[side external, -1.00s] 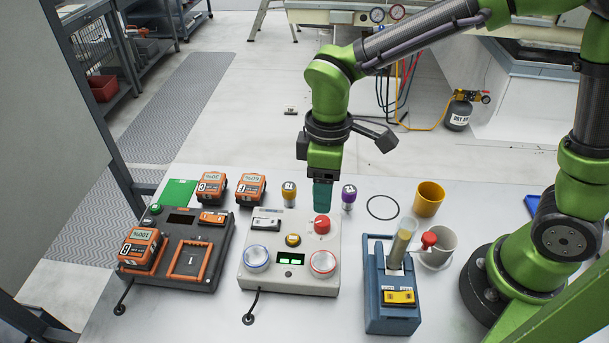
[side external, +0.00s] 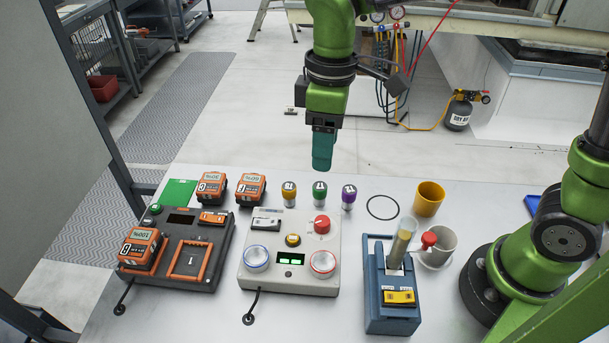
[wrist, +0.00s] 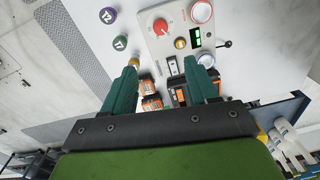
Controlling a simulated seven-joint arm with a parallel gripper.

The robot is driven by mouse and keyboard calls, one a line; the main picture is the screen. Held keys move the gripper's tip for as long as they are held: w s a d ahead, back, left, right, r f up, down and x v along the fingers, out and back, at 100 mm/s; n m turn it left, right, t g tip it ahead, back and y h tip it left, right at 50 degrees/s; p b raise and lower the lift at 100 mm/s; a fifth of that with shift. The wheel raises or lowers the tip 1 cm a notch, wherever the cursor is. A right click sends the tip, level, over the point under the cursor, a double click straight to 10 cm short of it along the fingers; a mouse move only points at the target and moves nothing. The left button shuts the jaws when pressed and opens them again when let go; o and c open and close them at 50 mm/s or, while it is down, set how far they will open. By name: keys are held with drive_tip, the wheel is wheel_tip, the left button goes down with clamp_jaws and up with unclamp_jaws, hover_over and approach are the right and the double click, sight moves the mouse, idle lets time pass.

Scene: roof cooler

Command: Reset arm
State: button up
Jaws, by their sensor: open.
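My gripper (side external: 322,150) hangs in the air above the back of the table, higher than the row of knobs, with nothing between its teal fingers. In the wrist view the two fingers (wrist: 163,88) stand wide apart. Below it stand a yellow-topped knob (side external: 289,194), a green-topped knob (side external: 320,194) and a purple-topped knob (side external: 349,196), all upright on the table.
A grey control box (side external: 290,225) with a red knob stands in front. Left is a dark charger (side external: 190,250) with orange batteries (side external: 250,188) nearby. Right are a blue device (side external: 390,313), a yellow cup (side external: 429,198), a white cup (side external: 440,245) and a black ring (side external: 382,207). Air around my gripper is free.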

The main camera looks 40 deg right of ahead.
drive_tip(key=s+d+r+m+t+y, duration=0.1)
drive_tip(key=s+d+r+m+t, duration=0.1)
drive_tip(key=s+d+m+t, duration=0.5)
drive_tip(key=s+d+m, duration=0.1)
drive_tip(key=d+m, duration=0.3)
drive_tip(key=d, duration=0.3)
drive_tip(key=shift+s+d+r+m+y, duration=0.2)
drive_tip(key=shift+r+m+y, duration=0.1)
drive_tip(key=shift+m, duration=0.1)
